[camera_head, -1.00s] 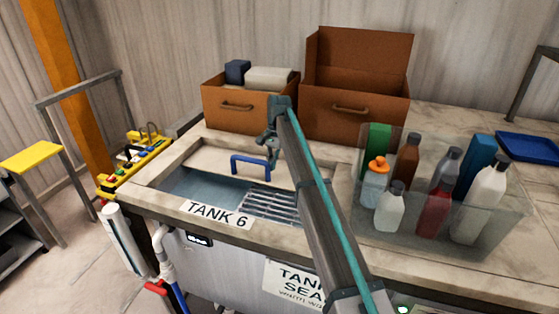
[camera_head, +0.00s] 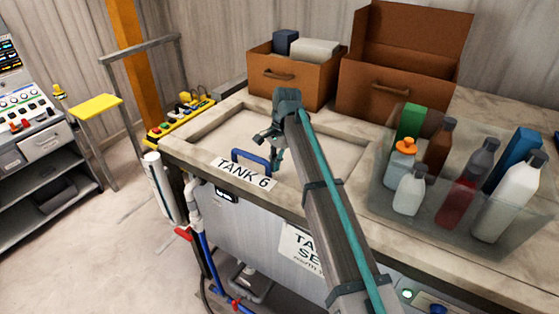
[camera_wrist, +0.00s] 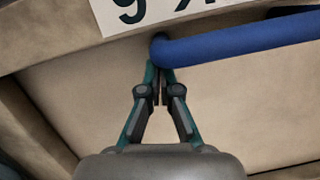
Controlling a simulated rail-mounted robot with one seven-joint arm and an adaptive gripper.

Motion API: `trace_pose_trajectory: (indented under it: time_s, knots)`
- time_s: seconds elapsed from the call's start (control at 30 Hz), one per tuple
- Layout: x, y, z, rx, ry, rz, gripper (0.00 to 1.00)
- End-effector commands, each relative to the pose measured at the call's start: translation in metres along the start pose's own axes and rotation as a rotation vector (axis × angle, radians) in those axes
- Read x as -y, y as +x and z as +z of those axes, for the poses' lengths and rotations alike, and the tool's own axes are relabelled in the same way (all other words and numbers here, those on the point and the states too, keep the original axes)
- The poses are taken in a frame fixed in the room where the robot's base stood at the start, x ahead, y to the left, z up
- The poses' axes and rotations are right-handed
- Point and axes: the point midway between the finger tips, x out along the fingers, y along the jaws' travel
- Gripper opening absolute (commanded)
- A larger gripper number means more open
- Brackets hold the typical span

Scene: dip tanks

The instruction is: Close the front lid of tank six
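The front lid of tank six (camera_head: 228,128) is a pale flat panel in the worktop. It lies level over the opening, and no water shows. Its blue bar handle (camera_head: 250,157) is close to the front rim, right behind the "TANK 6" label (camera_head: 243,174). My gripper (camera_head: 274,160) is low over the lid at the handle's right end. In the wrist view my gripper (camera_wrist: 160,75) has its fingers together, tips at one end of the blue handle (camera_wrist: 235,42). The bar is not clearly between the fingers; I cannot tell whether they touch it.
A clear bin of bottles (camera_head: 430,210) stands to the right of the tank. Two brown boxes (camera_head: 290,90) (camera_head: 385,95) stand behind it. A yellow control strip (camera_head: 180,122) is at the left edge. Pipes run below the tank's front left.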

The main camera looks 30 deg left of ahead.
Motion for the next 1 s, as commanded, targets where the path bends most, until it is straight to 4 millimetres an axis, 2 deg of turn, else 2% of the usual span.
trace_pose_trajectory:
  time_s: [0.03,0.43,0.57,0.67,0.8,1.0]
  knots:
    - [-0.001,0.002,0.005,0.009,-0.005,0.003,0.0]
    - [-0.001,0.003,0.006,0.014,-0.008,0.006,0.0]
    - [0.0,0.0,-0.004,0.013,-0.006,0.006,0.0]
    - [0.001,-0.005,-0.019,0.01,-0.002,0.003,0.0]
    - [0.003,-0.014,-0.045,0.005,0.001,-0.001,0.0]
    - [0.003,-0.056,-0.044,0.002,0.001,-0.003,0.0]
